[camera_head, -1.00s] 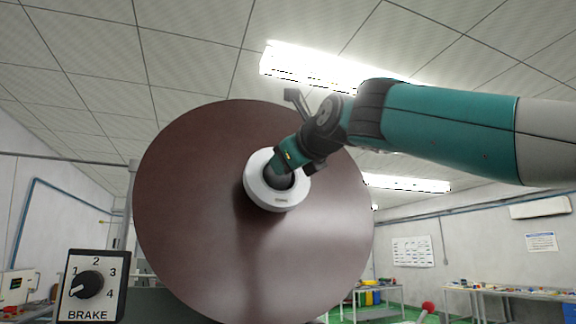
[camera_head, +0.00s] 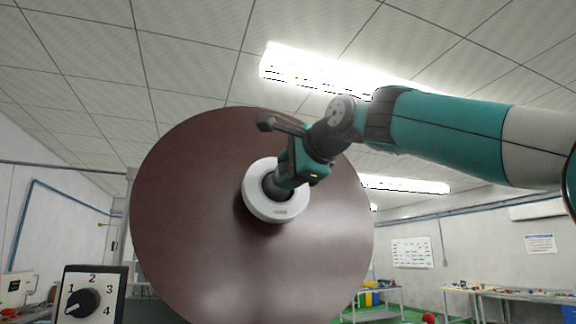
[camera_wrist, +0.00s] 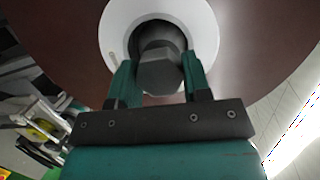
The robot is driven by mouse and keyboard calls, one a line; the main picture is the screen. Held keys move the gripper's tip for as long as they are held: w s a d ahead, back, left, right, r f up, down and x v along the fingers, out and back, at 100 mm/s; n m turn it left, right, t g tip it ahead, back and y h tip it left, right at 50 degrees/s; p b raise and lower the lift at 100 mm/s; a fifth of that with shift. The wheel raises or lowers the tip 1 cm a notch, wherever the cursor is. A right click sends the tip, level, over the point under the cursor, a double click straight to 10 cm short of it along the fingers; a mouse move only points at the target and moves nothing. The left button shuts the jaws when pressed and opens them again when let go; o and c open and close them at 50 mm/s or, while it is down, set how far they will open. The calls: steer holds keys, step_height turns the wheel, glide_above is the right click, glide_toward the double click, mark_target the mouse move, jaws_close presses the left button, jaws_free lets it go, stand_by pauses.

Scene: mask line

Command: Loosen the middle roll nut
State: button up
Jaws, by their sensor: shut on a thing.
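The roll nut is a dark grey hex nut (camera_wrist: 159,67) at the centre of a white ring-shaped hub (camera_head: 276,213). The hub sits on the face of a large brown roll (camera_head: 185,215). My gripper (camera_wrist: 158,80) is at the nut, with one teal finger on each side of it, and is shut on it. In the head view my gripper (camera_head: 283,183) reaches the hub from the upper right and hides part of the nut.
A brake knob panel (camera_head: 92,293) with positions 1 to 4 stands at the lower left, its pointer near 1. A red ball-ended lever (camera_head: 428,318) shows at the bottom right. Tables with small items (camera_head: 500,291) stand far back right.

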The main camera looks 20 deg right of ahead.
steer(key=n+g+p, duration=0.1)
steer(key=n, duration=0.3)
steer(key=shift+r+p, duration=0.15)
steer(key=shift+p, duration=0.25)
steer(key=n+h+p, duration=0.1)
steer(key=n, duration=0.2)
steer(key=shift+n+g, duration=0.4)
steer(key=n+h+p, duration=0.1)
steer(key=n+p, duration=0.1)
steer(key=n, duration=0.1)
steer(key=shift+a+g, duration=0.1)
steer(key=shift+g, duration=0.2)
steer(key=n+h+p, duration=0.1)
steer(key=n+p, duration=0.1)
steer(key=n, duration=0.1)
steer(key=shift+r, duration=0.1)
steer(key=n+h+p, duration=0.1)
steer(key=n, duration=0.2)
steer(key=shift+a+n+p, duration=0.1)
steer(key=shift+n+p, duration=0.2)
steer(key=shift+n, duration=0.1)
steer(key=shift+f+n+h, duration=0.2)
steer(key=shift+n+h, duration=0.5)
steer(key=shift+n, duration=1)
